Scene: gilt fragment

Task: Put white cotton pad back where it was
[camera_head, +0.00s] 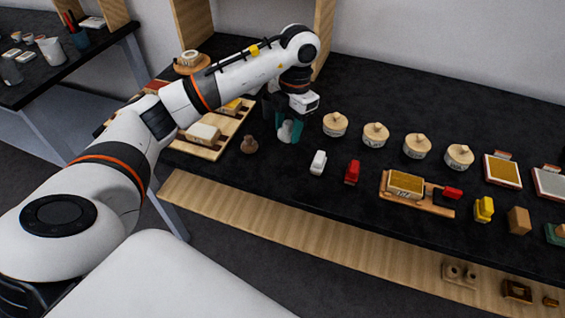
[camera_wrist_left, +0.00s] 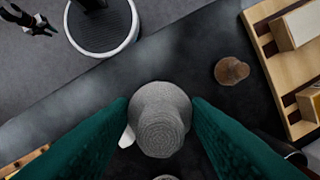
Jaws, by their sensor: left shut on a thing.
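My left gripper (camera_head: 289,128) has teal fingers and points down over the dark table, left of the row of round lidded pots. It is shut on a whitish, round, textured piece with a narrower knob, which I take for the white cotton pad (camera_wrist_left: 160,128). The pad also shows low between the fingers in the head view (camera_head: 287,135). Whether it touches the table is hard to tell. A similar brown piece (camera_head: 249,144) stands on the table to its left; it also shows in the wrist view (camera_wrist_left: 231,71).
A wooden rack (camera_head: 208,151) with blocks is left of the brown piece. A white block (camera_head: 318,162) and a red block (camera_head: 352,172) stand to the right. Several lidded pots (camera_head: 335,124) line the back. Bare black tabletop lies between the pad and the white block.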

